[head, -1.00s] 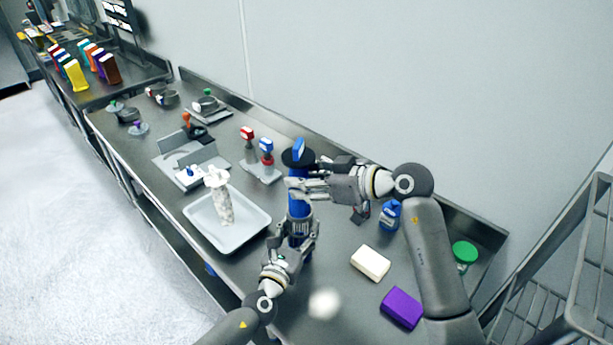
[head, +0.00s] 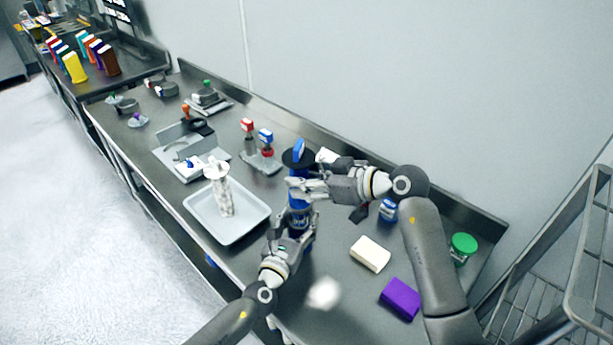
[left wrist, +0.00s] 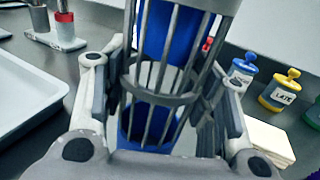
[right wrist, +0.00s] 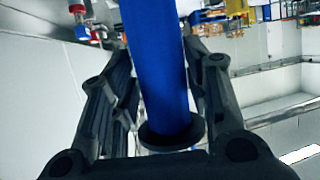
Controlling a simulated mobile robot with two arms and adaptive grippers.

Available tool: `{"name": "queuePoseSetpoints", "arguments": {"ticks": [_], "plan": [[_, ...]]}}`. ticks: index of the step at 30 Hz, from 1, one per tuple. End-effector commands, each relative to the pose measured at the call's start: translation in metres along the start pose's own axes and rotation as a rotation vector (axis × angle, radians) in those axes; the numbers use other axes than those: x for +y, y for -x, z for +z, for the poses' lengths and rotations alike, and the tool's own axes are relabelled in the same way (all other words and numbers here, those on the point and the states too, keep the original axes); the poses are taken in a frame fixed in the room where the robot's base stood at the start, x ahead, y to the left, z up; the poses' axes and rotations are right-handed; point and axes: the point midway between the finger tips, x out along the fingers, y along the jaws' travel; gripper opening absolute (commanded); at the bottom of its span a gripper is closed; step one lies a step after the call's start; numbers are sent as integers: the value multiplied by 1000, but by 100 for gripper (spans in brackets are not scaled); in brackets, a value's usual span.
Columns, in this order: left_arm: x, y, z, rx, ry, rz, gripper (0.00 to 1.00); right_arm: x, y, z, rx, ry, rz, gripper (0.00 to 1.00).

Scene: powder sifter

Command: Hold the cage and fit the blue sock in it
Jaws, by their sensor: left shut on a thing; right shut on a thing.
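The grey barred cage (left wrist: 131,85) stands upright in the left wrist view, between the fingers of my left gripper (left wrist: 160,115), which is shut on it. Blue shows behind its upper bars, and a separate blue part shows lower down. The blue sock (right wrist: 155,60) is a long tube with a black disc at one end in the right wrist view. My right gripper (right wrist: 158,95) is shut on it. In the head view my right gripper (head: 297,187) is above my left gripper (head: 295,242), with blue between them. How deep the sock sits in the cage is hidden.
A grey tray (head: 245,228) with a white speckled sleeve (head: 222,192) is at left. A white block (head: 370,254) and a purple block (head: 401,298) lie at right. A green-lidded jar (head: 463,247) stands near the wall. Stamps (head: 265,150) stand behind the tray.

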Motion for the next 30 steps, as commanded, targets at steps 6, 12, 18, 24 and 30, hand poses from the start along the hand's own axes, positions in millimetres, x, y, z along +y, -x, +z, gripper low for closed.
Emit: {"name": "queuePoseSetpoints", "arguments": {"ticks": [6, 12, 18, 24, 30], "plan": [[0, 0, 0, 0, 0, 0, 26, 0, -2, 5, 0, -1, -1, 14], [0, 0, 0, 0, 0, 0, 26, 0, -4, 10, 0, 0, -1, 14], [0, 0, 0, 0, 0, 0, 26, 0, -6, 14, 1, -1, 0, 14], [0, 0, 0, 0, 0, 0, 26, 0, -8, 19, 0, -2, 0, 14], [0, 0, 0, 0, 0, 0, 26, 0, -10, 24, 0, 0, -1, 14]]}}
